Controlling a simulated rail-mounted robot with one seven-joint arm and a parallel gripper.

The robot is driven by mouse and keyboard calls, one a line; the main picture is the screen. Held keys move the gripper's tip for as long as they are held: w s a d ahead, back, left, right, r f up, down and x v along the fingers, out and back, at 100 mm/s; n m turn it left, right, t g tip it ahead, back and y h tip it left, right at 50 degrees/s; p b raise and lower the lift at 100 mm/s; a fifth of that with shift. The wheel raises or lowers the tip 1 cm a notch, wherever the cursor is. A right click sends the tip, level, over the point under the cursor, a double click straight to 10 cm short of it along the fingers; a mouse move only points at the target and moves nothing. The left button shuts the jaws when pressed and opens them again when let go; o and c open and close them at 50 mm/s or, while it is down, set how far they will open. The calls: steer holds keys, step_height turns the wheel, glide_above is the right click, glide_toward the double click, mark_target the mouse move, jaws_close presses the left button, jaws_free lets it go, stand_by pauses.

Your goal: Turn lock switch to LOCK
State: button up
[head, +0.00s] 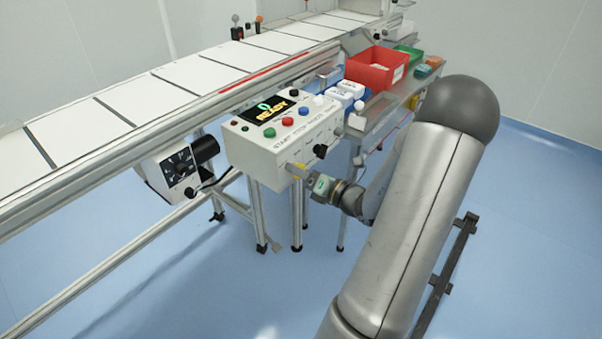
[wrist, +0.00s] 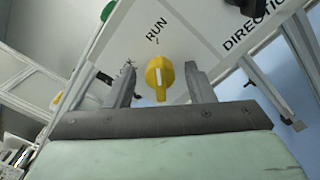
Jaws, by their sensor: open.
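The yellow lock switch (wrist: 160,76) is a knob with a white line, on the white front panel of the control box. In the wrist view "RUN" is printed above it. Its white line runs nearly straight up and down in the picture; which end is the pointer I cannot tell. My gripper (wrist: 160,85) is open, with one finger on each side of the knob and a visible gap at both sides. Lettering by the left finger is partly hidden. In the head view my gripper (head: 299,171) is at the panel's lower front and the switch is largely covered.
The control box (head: 240,150) has a lit READY display (head: 268,109) and several coloured buttons. A black knob (head: 320,151) sits right of my gripper, near the "DIRECTION" label (wrist: 252,26). A conveyor (head: 150,115) runs behind; a red bin (head: 375,72) stands at the right.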

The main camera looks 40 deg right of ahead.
steer(key=c, duration=1)
